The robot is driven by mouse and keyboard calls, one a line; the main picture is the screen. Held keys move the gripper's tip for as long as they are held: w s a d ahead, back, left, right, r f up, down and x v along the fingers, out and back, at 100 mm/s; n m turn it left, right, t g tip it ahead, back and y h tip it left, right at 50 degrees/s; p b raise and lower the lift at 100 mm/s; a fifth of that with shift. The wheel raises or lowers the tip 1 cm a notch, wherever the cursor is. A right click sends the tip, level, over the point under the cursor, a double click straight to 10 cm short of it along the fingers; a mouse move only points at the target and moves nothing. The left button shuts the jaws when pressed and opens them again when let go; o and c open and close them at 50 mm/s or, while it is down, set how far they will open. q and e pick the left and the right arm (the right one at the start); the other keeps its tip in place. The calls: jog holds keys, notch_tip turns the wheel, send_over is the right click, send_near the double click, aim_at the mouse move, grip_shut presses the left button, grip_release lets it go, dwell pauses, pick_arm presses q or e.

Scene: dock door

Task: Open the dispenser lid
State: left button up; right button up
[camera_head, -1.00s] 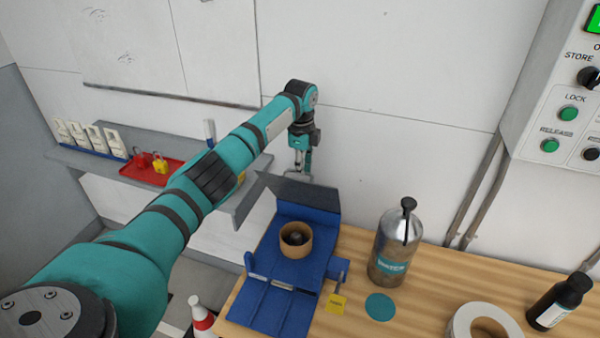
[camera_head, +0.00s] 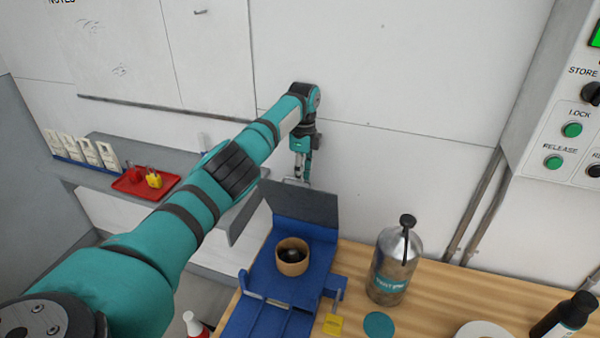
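The blue dispenser (camera_head: 262,275) stands at the left end of the wooden bench, with a brown roll (camera_head: 292,257) around a dark hub in it. Its dark grey lid (camera_head: 300,205) is raised at the back and stands steeply up, clear of the roll. My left gripper (camera_head: 302,178) points down just behind the lid's top edge, by a small light grey piece there that may be a handle. The fingertips are partly hidden and small, so I cannot tell whether they are shut on it. My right gripper is not in view.
A metal bottle (camera_head: 394,265) stands right of the dispenser, near a teal disc (camera_head: 379,325) and a yellow tag (camera_head: 333,325). A dark bottle (camera_head: 563,318) is at the right edge. A shelf with a red tray (camera_head: 134,186) is at left. A control panel (camera_head: 560,110) hangs at right.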

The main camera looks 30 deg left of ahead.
pick_arm(q)
jog(key=shift+o, duration=1.2)
jog(key=shift+d+f, duration=0.15)
jog(key=shift+f, duration=0.6)
jog(key=o, duration=0.3)
jog(key=shift+w+f, duration=0.25)
jog(key=shift+w, duration=0.25)
jog(key=shift+o, duration=0.2)
jog(key=shift+s+r, duration=0.15)
jog(key=shift+a, duration=0.2)
jog(key=shift+r, duration=0.1)
notch_tip(320, 180, up, 12)
jog(key=w, duration=0.1)
jog(key=shift+a, duration=0.1)
